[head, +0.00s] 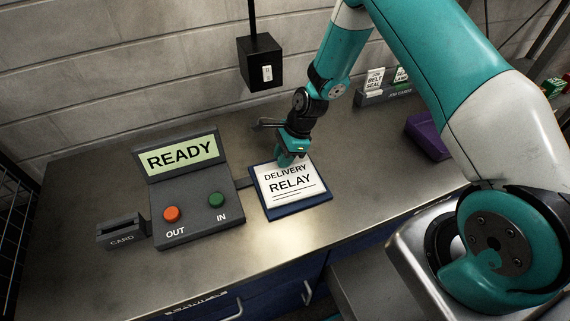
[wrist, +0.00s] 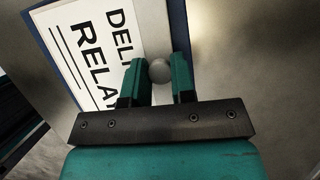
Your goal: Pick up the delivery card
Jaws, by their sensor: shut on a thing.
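The delivery card (head: 289,189) is white with the words DELIVERY RELAY in black. It lies on a blue holder (head: 299,211) on the metal counter. In the wrist view the card (wrist: 88,50) is at the upper left, with the blue holder (wrist: 178,25) showing along its edge. My gripper (head: 286,160) is at the card's far edge, pointing down. In the wrist view my gripper (wrist: 157,82) has its green fingers on either side of a round grey knob (wrist: 159,71) by the card's top edge. It is shut on this knob. The card looks flat; any gap under it cannot be told.
A console (head: 190,197) with a READY screen, an orange OUT button and a green IN button stands left of the card. A card slot (head: 121,231) is at its left. A job-card rack (head: 385,92) and a purple object (head: 428,137) are at the right.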

